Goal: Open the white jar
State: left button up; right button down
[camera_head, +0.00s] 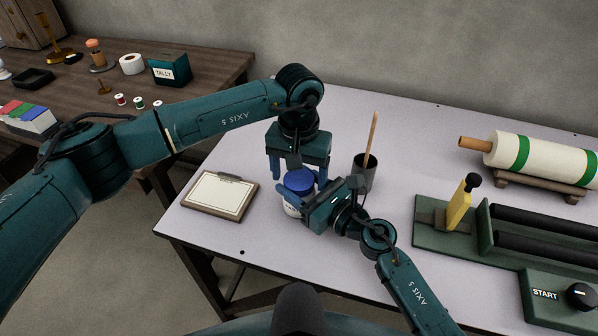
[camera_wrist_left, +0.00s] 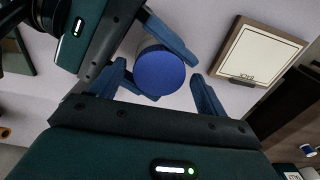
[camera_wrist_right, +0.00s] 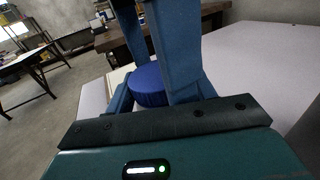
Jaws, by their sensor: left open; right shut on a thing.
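The white jar (camera_head: 291,209) stands upright near the table's front left edge, its body mostly hidden by my grippers. Its ribbed blue lid (camera_head: 299,181) is on top and also shows in the left wrist view (camera_wrist_left: 160,73) and the right wrist view (camera_wrist_right: 148,84). My right gripper (camera_head: 297,194) comes from the right and is shut on the jar's body, below the lid. My left gripper (camera_head: 299,176) points down from above and is open, with its fingers on either side of the lid. I cannot tell whether they touch it.
A clipboard (camera_head: 220,194) lies left of the jar. A dark cup (camera_head: 364,176) with a wooden stick stands behind right. A green machine with rollers (camera_head: 540,226) and a striped roll (camera_head: 541,160) fill the table's right. A brown side table (camera_head: 205,70) stands at left.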

jog(key=shift+f, duration=0.1)
pick_arm(q)
jog(key=shift+r, duration=2.25)
pick_arm(e)
jog(key=shift+c, duration=2.2)
grip_release()
